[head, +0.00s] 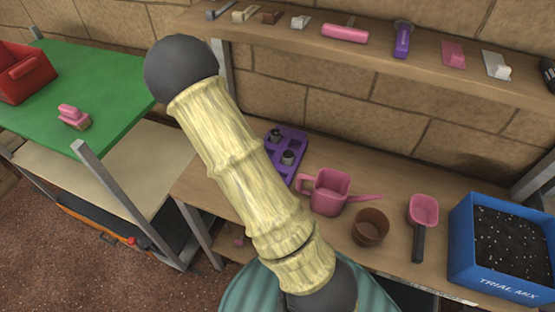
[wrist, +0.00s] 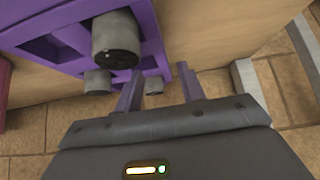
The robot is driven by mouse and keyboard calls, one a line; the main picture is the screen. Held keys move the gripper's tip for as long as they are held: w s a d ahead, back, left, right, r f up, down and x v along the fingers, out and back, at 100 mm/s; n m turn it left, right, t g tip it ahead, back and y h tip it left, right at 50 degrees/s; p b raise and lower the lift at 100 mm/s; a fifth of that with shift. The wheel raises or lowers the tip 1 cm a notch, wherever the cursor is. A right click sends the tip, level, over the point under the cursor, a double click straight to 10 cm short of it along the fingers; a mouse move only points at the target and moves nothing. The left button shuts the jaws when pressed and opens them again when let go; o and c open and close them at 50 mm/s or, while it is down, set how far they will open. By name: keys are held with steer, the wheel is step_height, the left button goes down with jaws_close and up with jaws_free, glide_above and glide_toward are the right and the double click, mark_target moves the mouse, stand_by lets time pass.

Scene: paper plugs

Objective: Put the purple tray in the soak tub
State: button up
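The purple tray (head: 294,138) lies on the wooden bench in the head view, partly hidden behind my arm. It holds dark-topped grey plugs. In the wrist view the tray (wrist: 135,18) fills the upper left, with several grey cylindrical plugs (wrist: 115,40) in its openings. My gripper (wrist: 158,88) is open, with its two purple fingers apart near the tray's edge. I cannot tell whether a finger touches the tray. In the head view my gripper is hidden behind my arm. I cannot identify the soak tub for certain in either view.
A pink watering can (head: 327,192), brown pot (head: 370,228), pink scoop (head: 423,212) and blue soil box (head: 489,276) stand right of the tray. A shelf (head: 375,46) with small tools runs above. At left, a green table (head: 95,85) carries a red bin (head: 40,75).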

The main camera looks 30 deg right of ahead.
steer(key=x, duration=0.4)
steer(key=shift+w+d+f, duration=0.1)
steer(key=shift+w+f, duration=0.15)
steer(key=shift+f, duration=0.05)
jaws_close()
